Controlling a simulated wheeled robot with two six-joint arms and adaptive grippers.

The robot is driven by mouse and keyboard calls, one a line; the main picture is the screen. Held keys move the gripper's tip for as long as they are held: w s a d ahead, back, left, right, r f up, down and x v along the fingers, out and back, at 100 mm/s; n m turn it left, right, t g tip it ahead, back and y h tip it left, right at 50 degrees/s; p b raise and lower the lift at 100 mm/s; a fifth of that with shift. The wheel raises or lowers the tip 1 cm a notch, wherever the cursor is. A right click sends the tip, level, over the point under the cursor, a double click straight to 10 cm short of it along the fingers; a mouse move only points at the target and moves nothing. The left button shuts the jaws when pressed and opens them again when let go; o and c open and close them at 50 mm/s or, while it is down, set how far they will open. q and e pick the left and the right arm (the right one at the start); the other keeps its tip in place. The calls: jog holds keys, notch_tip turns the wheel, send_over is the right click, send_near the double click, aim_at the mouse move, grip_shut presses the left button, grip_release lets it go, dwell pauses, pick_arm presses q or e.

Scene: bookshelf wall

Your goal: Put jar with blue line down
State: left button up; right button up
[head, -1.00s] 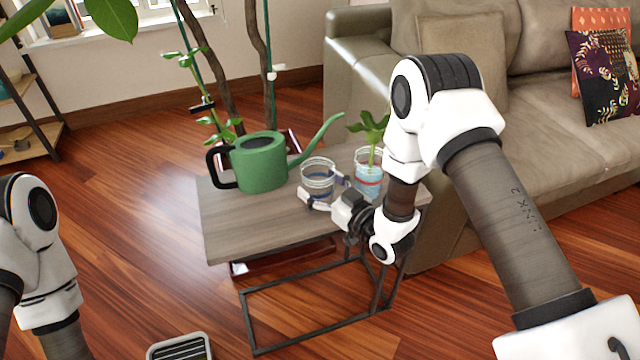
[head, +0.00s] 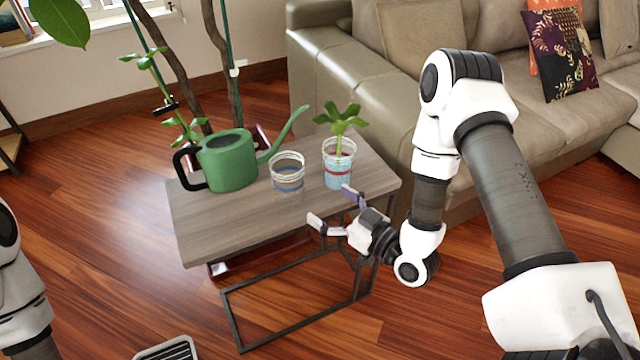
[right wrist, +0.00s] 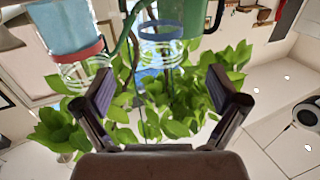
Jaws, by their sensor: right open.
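The clear jar with the blue line (head: 288,174) stands upright on the small wooden side table (head: 225,222), right of the green watering can (head: 227,160). My right gripper (head: 334,207) is open and empty, apart from the jar, off the table's front right edge. In the right wrist view, which looks upside down, the blue-line jar (right wrist: 161,30) shows at the top between and beyond the open fingers. A second jar with a red line (head: 338,166) holds a small plant and stands to its right. My left gripper is out of view; only its arm shows at the left edge.
A beige sofa (head: 345,85) with cushions stands behind and right of the table. Tall plant stems (head: 218,75) rise behind the watering can. The table's front left surface is bare. The table has a dark metal frame (head: 300,318) below.

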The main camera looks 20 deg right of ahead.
jog(key=s+a+f+m+g+h, duration=0.1)
jog(key=s+f+g+h, duration=0.1)
jog(key=s+f+g, duration=0.35)
jog(key=s+f+m+g+h, duration=0.1)
jog(key=s+f+g, duration=0.1)
jog(key=f, duration=0.7)
jog(key=s+d+f+m+g+h, duration=0.1)
jog(key=s+f+g+h, duration=0.1)
jog(key=s, duration=0.6)
jog(key=s+d+f+m+g+h, duration=0.2)
jog(key=s+f+g, duration=0.3)
jog(key=s+g, duration=0.2)
jog(key=shift+s, duration=1.05)
